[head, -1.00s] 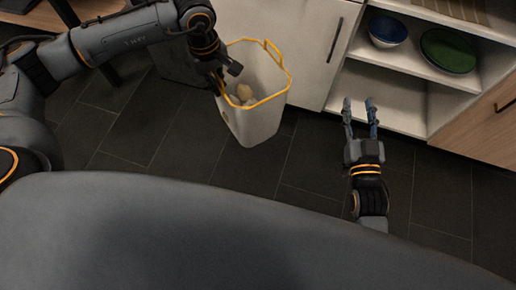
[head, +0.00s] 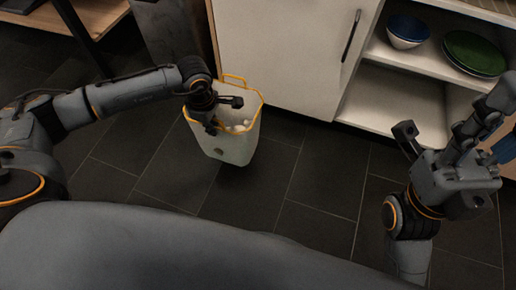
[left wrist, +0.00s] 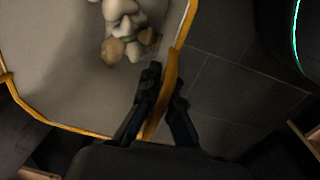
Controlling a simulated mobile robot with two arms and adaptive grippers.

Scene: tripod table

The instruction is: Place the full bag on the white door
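The full bag (head: 228,148) is an open, pale, bin-like container with a yellow rim and a yellow loop handle. Pale lumpy contents (left wrist: 125,20) show inside it in the left wrist view. My left gripper (left wrist: 163,95) is shut on the bag's yellow rim, one finger inside and one outside. In the head view the left gripper (head: 222,113) covers part of the rim. The bag hangs upright in front of the white door (head: 285,50), which has a dark vertical handle. My right gripper (head: 445,130) is open and empty at the right.
An open shelf (head: 395,100) stands right of the door, with a blue-white bowl (head: 407,32) and a green bowl (head: 474,52) on its upper level. A wooden table (head: 95,20) is at the upper left. The dark tiled floor (head: 290,190) between my arms is clear.

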